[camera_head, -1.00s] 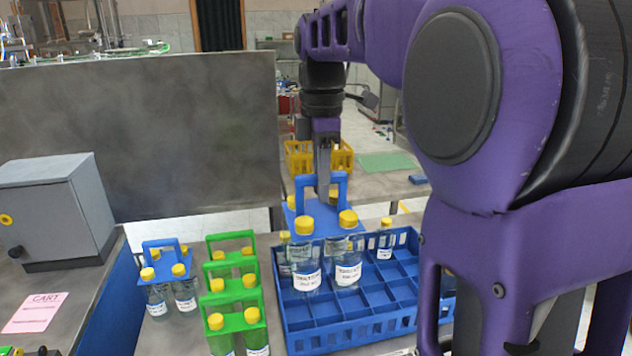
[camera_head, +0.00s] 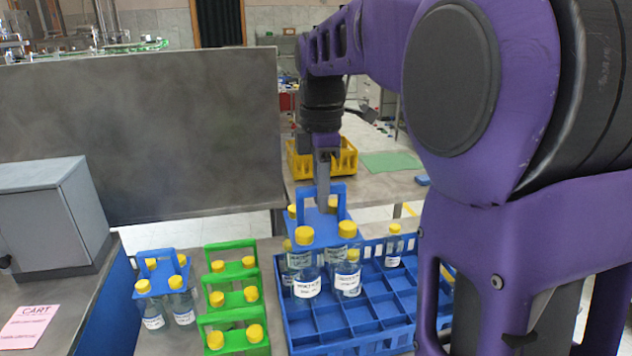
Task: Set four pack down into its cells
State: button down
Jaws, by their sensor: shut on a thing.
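My gripper (camera_head: 323,190) is shut on the handle of a blue four pack (camera_head: 319,222). The pack is a blue carrier holding yellow-capped clear bottles with white labels. It is over the left part of a blue crate (camera_head: 350,330) divided into square cells. The bottles' lower ends overlap the left cells in the picture; I cannot tell whether they are inside the cells or still above them. Another yellow cap shows just below the front right cap; whose bottle it belongs to is unclear.
A single bottle (camera_head: 394,246) stands in the crate's back right part. Several front and right cells look empty. Green carriers (camera_head: 230,298) and another blue carrier (camera_head: 163,285) with bottles stand left of the crate. A grey box (camera_head: 50,220) and pink card (camera_head: 30,322) are further left.

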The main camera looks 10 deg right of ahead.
aim_at(321, 224)
jog(key=shift+f, duration=3.5)
notch_tip(321, 224, down, 12)
jog(key=b, duration=0.8)
jog(key=shift+f+b, duration=0.55)
jog(key=shift+f, duration=0.05)
jog(key=c, duration=0.8)
grip_release()
jog(key=shift+o, duration=0.6)
jog(key=shift+f, duration=0.1)
notch_tip(321, 224, up, 18)
jog(key=p, duration=0.3)
jog(key=shift+f+p, duration=0.2)
jog(key=shift+p, duration=0.15)
